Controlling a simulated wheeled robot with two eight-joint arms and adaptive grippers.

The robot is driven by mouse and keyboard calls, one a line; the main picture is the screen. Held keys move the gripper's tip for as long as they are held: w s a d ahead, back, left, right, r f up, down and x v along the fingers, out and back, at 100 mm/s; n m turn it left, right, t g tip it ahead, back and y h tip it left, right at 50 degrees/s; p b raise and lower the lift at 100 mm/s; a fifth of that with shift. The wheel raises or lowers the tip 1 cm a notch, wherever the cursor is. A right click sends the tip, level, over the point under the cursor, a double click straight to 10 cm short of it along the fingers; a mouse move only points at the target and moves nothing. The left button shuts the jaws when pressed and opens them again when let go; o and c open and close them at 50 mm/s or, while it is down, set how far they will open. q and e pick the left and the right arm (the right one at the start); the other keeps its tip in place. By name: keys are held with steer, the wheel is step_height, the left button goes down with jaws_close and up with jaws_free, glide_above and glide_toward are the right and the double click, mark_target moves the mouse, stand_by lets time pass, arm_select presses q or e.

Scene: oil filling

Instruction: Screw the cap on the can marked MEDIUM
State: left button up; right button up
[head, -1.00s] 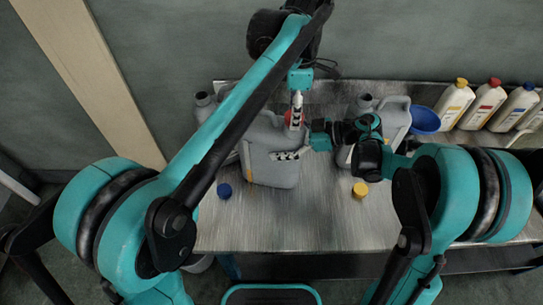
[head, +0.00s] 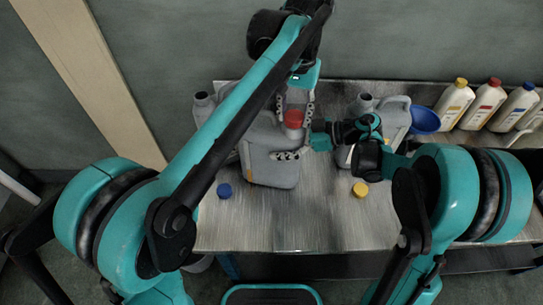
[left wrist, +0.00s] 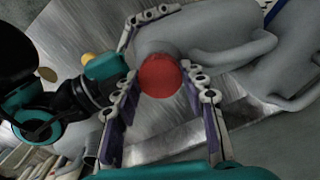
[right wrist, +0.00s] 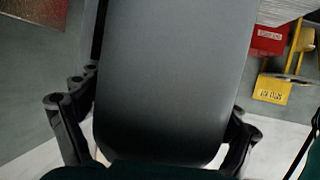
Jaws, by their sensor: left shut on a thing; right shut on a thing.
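A grey can (head: 272,165) stands at the middle of the metal table; no MEDIUM marking on it is readable. It also shows in the left wrist view (left wrist: 215,35) and fills the right wrist view (right wrist: 175,70). A red cap (head: 293,118) is at the can's mouth; whether it is fully seated is not clear. My left gripper (head: 293,112) comes down from above, its fingers on opposite sides of the red cap (left wrist: 160,76). My right gripper (head: 302,150) is shut on the can's body from the right, one finger across its front.
A blue cap (head: 224,190) and a yellow cap (head: 360,189) lie on the table (head: 320,220). Other grey cans stand behind at left (head: 203,105) and right (head: 394,118). A blue funnel (head: 425,120) and several white bottles (head: 454,103) are at the back right.

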arm_select(q)
steer(key=m, duration=1.6)
steer(key=o, duration=1.4)
step_height(320, 180, up, 12)
steer(key=shift+f, duration=0.1)
arm_select(e)
steer(key=o, duration=2.1)
